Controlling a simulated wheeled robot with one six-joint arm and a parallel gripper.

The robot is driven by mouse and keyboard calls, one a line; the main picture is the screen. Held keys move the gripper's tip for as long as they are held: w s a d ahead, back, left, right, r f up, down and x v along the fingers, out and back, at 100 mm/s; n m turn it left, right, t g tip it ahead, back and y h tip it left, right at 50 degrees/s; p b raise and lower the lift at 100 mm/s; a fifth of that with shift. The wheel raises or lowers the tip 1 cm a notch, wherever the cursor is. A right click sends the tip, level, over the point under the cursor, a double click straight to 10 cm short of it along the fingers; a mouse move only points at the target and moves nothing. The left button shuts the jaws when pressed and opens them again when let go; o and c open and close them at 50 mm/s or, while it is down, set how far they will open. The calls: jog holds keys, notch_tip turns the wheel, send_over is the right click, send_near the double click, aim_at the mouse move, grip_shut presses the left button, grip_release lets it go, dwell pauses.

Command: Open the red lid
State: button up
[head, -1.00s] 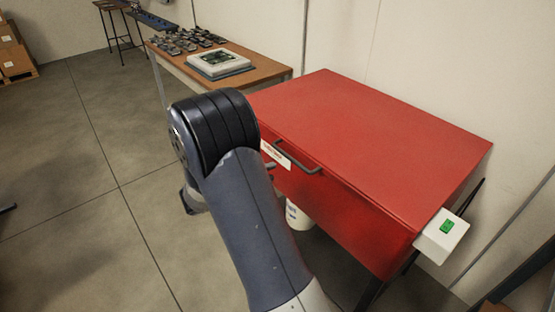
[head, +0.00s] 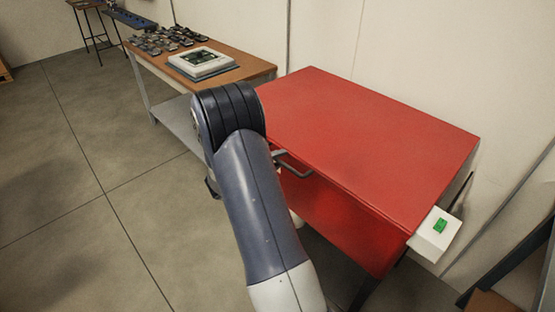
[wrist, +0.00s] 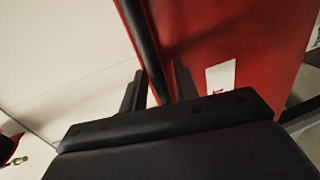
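The red lid (head: 370,135) lies flat and closed on top of a red box (head: 345,222). A dark bar handle (head: 296,166) sticks out from its front edge, partly behind my arm. In the wrist view the handle (wrist: 143,45) runs down between the two fingers of my gripper (wrist: 159,68). The fingers stand apart, with a gap visible on each side of the bar, so the gripper looks open. I cannot tell whether the bar lies fully within the fingers' depth. In the head view my arm hides the gripper.
A white switch box with a green button (head: 440,226) is on the box's right side. A wooden table (head: 245,72) with a white device (head: 200,61) and several small dark parts stands at the back left. A wall is behind the box. The floor at left is clear.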

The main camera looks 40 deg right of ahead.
grip_shut()
dwell(0.3)
jog(key=shift+r, duration=0.1)
